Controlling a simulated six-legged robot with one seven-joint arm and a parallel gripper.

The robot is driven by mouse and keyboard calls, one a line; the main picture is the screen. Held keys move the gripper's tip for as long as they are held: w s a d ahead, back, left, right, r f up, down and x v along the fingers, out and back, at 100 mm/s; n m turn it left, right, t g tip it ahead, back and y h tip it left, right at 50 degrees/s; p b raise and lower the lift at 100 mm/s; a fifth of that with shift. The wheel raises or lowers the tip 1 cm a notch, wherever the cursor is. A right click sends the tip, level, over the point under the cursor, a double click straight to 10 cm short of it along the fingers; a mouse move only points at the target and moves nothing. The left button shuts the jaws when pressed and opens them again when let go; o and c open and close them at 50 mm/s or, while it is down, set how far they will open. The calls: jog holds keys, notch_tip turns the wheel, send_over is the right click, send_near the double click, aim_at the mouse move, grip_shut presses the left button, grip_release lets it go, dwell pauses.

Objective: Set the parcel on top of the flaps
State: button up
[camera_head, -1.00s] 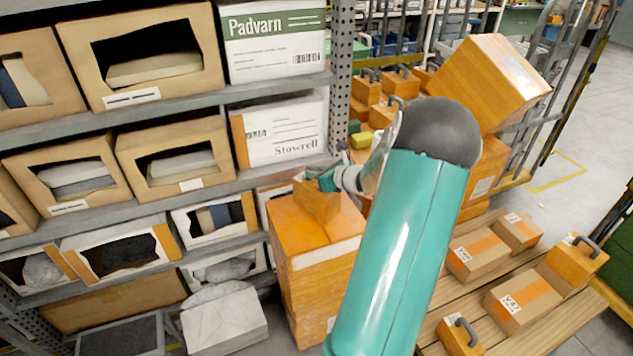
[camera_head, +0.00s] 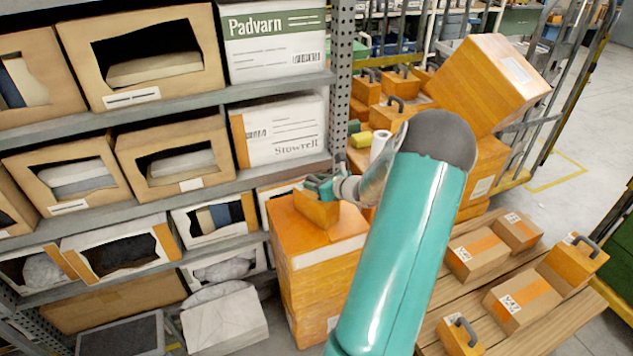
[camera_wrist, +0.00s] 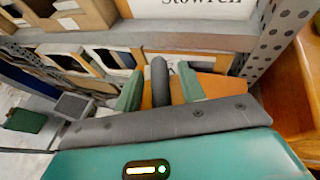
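The parcel (camera_head: 316,212) is a small orange box in the head view, on or just over the left part of the top of a tall orange carton (camera_head: 318,270). Whether its whole underside touches is hidden. The carton top shows a pale strip along its front edge; I cannot make out separate flaps. My gripper (camera_head: 320,184) is at the top of the parcel. In the wrist view my gripper's green fingers (camera_wrist: 159,88) stand apart on both sides of the parcel's dark handle (camera_wrist: 160,82), with gaps visible. Orange of the box shows behind them.
A shelf rack with boxes stands left, its perforated post (camera_head: 341,90) close behind my gripper. A white Stowrell box (camera_head: 285,128) is on the shelf above. Stacked orange boxes stand behind my arm. A pallet (camera_head: 560,325) with several parcels lies right.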

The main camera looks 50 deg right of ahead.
jog(key=shift+r, duration=0.1)
jog(key=shift+s+r, duration=0.15)
jog(key=shift+s, duration=0.05)
jog(key=v, duration=1.2)
jog(key=w+a+r+n+g+y, duration=0.25)
jog(key=a+n, duration=0.35)
jog(key=a, duration=0.3)
jog(key=w+a+r+n+g+y, duration=0.1)
jog(key=w+a+r+n+y, duration=0.25)
jog(key=a, duration=0.65)
jog(key=w+a+r+n+g, duration=0.2)
jog(key=w+a+r+n, duration=0.15)
jog(key=a+n, duration=0.5)
jog(key=s+a+r+n+g+h, duration=0.1)
jog(key=s+a+r+n+h, duration=0.1)
jog(key=s+a+n, duration=0.4)
jog(key=s+a+r+n+g+h, duration=0.1)
jog(key=s+a+r+n, duration=0.4)
jog(key=a+n, duration=0.8)
jog(key=shift+s+a+n+h, duration=0.3)
jog(key=shift+s+a+h, duration=0.05)
jog(key=shift+s+h, duration=0.25)
